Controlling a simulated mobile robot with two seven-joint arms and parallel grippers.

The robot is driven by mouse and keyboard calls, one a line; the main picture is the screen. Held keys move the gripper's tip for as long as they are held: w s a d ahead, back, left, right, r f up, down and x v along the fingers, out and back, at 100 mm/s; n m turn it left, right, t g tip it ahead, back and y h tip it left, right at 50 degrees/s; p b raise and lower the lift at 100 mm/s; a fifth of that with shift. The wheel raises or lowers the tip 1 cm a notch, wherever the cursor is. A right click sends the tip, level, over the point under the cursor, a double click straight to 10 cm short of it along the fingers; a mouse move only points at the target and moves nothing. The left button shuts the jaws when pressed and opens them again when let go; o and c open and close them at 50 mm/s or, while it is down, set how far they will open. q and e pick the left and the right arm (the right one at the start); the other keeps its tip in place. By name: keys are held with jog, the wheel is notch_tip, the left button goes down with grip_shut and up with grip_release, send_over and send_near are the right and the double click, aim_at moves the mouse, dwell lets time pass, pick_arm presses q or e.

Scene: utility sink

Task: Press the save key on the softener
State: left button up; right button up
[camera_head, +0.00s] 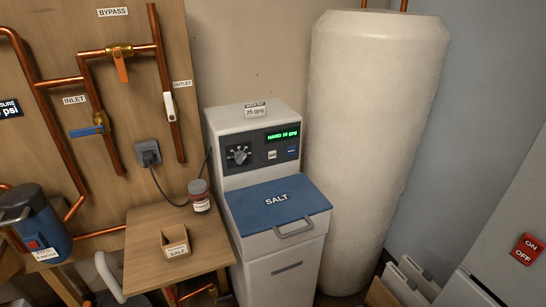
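The softener (258,180) is a pale cabinet standing in the middle of the head view. Its dark control panel has a round dial (239,154) at the left and a green lit display (283,135) that seems to read "HARD 10 gpg". Below the display are two small keys, a whitish key (272,155) and a blue key (291,151). Their lettering is too small to read, so I cannot tell for sure which is the save key. The blue salt lid (277,201) is closed. Neither of my grippers is in view.
A card (255,110) reading "25 GPG" stands on the softener. A tall pale tank (372,140) is close on its right. A small wooden table (150,240) at the left holds a jar (200,195) and a salt box (175,241). The space before the panel is clear.

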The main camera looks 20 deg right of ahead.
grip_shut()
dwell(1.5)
